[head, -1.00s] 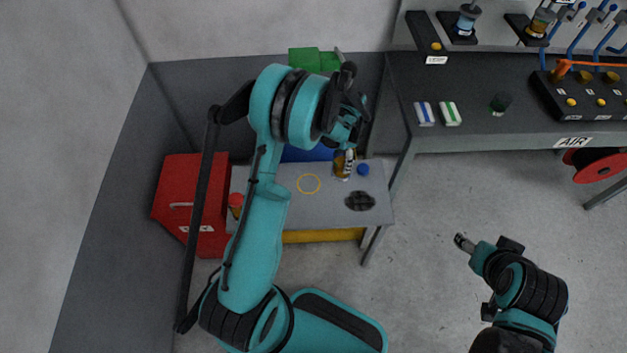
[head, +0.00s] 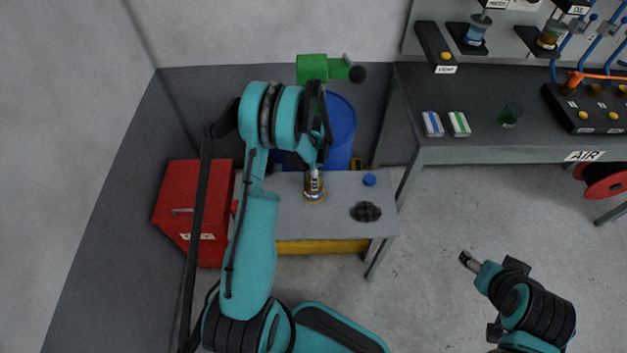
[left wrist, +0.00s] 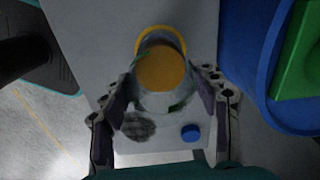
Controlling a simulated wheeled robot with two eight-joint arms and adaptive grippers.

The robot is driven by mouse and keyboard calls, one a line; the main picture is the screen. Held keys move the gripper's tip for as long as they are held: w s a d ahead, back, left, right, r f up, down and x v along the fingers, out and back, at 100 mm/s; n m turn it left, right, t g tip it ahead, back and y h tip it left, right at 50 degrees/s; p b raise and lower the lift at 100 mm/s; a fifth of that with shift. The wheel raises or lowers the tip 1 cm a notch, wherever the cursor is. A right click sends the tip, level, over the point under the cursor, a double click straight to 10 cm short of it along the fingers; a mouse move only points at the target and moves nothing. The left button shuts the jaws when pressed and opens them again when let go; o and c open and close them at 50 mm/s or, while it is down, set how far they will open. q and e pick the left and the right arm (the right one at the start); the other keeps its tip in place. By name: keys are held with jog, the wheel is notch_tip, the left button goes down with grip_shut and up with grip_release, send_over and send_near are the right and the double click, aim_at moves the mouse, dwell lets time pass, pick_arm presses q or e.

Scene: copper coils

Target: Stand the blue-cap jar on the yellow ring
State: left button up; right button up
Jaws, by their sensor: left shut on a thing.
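A clear jar with amber contents (head: 314,184) stands upright in my left gripper (head: 313,170). In the left wrist view my left gripper (left wrist: 165,115) is shut on the jar (left wrist: 163,68), with a finger on each side. The yellow ring (head: 315,200) shows around the jar's base in the head view; part of it (left wrist: 160,33) shows past the jar in the left wrist view. I cannot tell whether the jar touches the table. A blue disc like a cap (head: 369,180) lies apart on the table. My right gripper (head: 468,260) is away over the floor, its opening unclear.
The grey table (head: 335,220) also holds a dark round piece (head: 366,212). A red box (head: 190,210) stands left, a blue drum (head: 340,125) behind. A workbench (head: 460,130) is at the right. The table front is clear.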

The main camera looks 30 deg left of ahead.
pick_arm(q)
notch_tip(320, 180, down, 2)
jog(key=shift+f, duration=0.15)
jog(key=shift+f+b, duration=0.1)
jog(key=shift+b, duration=0.35)
jog(key=o, duration=1.3)
